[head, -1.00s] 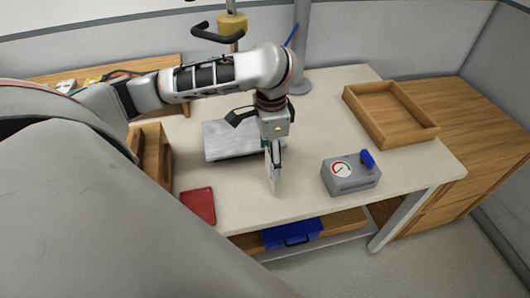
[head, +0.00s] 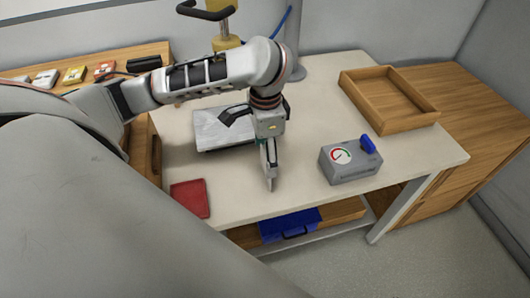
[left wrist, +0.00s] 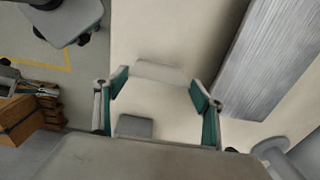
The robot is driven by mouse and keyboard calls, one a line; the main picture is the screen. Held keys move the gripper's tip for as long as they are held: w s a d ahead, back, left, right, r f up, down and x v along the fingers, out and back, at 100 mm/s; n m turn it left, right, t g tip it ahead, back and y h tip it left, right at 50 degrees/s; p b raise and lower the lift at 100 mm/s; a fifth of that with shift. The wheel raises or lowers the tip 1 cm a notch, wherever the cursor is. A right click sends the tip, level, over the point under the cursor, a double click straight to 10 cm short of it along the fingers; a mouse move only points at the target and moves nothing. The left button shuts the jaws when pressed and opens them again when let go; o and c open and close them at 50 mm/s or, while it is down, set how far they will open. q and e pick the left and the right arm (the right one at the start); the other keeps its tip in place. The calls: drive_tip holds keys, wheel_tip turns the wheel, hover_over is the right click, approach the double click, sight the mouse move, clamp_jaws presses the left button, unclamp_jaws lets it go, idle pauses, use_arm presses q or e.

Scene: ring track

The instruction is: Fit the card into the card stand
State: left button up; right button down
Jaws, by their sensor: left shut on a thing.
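My left gripper (head: 268,162) is shut on a pale card (head: 271,183), which points down over the table near its front edge. In the left wrist view the card (left wrist: 160,74) shows as a pale strip between the two green-padded fingers (left wrist: 160,92). I cannot tell whether its lower edge touches the table. I cannot pick out the card stand with certainty; a small grey rounded shape (left wrist: 133,127) shows between the fingers in the left wrist view.
A brushed grey slab (head: 222,134) lies behind and left of the gripper. A grey gauge box with a blue knob (head: 349,163) stands to the right. A red flat item (head: 190,198) lies at front left, a wooden tray (head: 389,122) at back right. Bare table surrounds the card.

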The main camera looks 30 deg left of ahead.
use_arm(q)
drive_tip(key=o, duration=0.7)
drive_tip(key=shift+f, duration=0.15)
